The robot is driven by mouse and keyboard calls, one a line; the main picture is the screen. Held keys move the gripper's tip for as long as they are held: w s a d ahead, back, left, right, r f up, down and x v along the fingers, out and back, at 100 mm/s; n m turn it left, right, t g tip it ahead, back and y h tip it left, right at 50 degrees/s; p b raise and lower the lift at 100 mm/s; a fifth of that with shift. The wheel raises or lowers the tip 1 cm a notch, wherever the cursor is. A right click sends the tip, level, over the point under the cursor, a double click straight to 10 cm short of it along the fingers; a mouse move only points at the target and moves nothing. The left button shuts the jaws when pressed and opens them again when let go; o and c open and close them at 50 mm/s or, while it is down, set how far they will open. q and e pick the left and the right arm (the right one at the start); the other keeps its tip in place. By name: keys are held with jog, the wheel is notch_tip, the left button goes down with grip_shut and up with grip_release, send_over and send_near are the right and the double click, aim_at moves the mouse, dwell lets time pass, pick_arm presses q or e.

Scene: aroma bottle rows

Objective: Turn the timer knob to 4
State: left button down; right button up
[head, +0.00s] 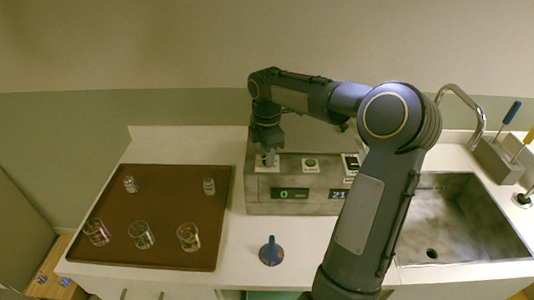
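A grey machine (256,204) stands on the counter with controls on its sloped top. Its green display (290,194) appears to read 0, and a bluish display (339,195) reads about 21. My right gripper (268,158) points down at the control on a white plate at the machine's left. The gripper covers this control, so I cannot make out a knob or its setting. Whether the fingers are open or shut on it is too small to tell. My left gripper is out of view.
A green button (310,162) and a dark control (352,162) sit to the right. A brown tray (165,215) holds several glass containers. A blue conical object (271,252) stands in front of the machine. A sink (455,225) and faucet (466,98) are at right.

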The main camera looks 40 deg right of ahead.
jog(key=c, duration=0.4)
